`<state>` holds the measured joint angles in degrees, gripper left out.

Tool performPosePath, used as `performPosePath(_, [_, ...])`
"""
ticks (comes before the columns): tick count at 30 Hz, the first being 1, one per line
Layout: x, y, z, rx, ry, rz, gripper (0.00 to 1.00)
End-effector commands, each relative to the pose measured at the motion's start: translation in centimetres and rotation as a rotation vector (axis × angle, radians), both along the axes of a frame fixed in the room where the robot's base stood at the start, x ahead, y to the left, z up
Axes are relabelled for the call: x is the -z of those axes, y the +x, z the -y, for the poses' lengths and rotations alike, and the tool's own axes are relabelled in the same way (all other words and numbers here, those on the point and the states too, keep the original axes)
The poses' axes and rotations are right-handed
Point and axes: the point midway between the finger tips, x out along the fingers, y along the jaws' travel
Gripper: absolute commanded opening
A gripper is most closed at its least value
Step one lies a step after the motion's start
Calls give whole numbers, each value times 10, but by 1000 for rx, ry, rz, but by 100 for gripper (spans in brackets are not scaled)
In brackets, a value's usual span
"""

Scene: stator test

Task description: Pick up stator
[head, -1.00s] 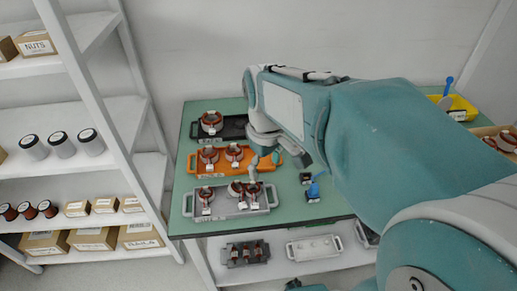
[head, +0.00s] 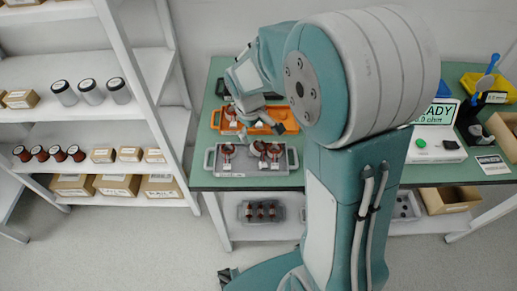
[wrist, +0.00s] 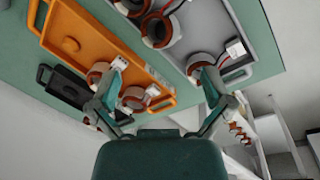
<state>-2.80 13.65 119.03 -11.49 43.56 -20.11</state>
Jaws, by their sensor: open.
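Stators are copper-red rings with white tags. Several sit on trays on the green table: one (head: 227,150) at the left of the grey tray (head: 292,158), others (head: 273,151) toward its right, and one (head: 231,116) on the orange tray (head: 291,121). My gripper (wrist: 163,72) is open and empty above the trays, its fingers spread either side of the gap between orange and grey trays. In the wrist view, the left finger overlaps an orange-tray stator (wrist: 96,74), and the right finger overlaps a grey-tray stator (wrist: 199,62). Contact cannot be told. My arm hides part of the table in the head view.
A black tray (wrist: 62,88) lies beyond the orange one. A white shelf rack (head: 80,110) with cans and boxes is close at left. Trays lie under the table.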

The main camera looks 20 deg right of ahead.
Motion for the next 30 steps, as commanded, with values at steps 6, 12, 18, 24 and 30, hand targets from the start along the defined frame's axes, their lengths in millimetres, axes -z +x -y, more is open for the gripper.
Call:
performPosePath(6, [34, 2, 5, 2, 0, -4, 100])
performPosePath(12, [50, 3, 7, 2, 1, -5, 100])
performPosePath(18, [81, 7, 10, 2, 0, -6, 100])
performPosePath(24, [91, 8, 11, 1, 0, -1, 100])
performPosePath(30, [90, 8, 11, 1, 0, -1, 78])
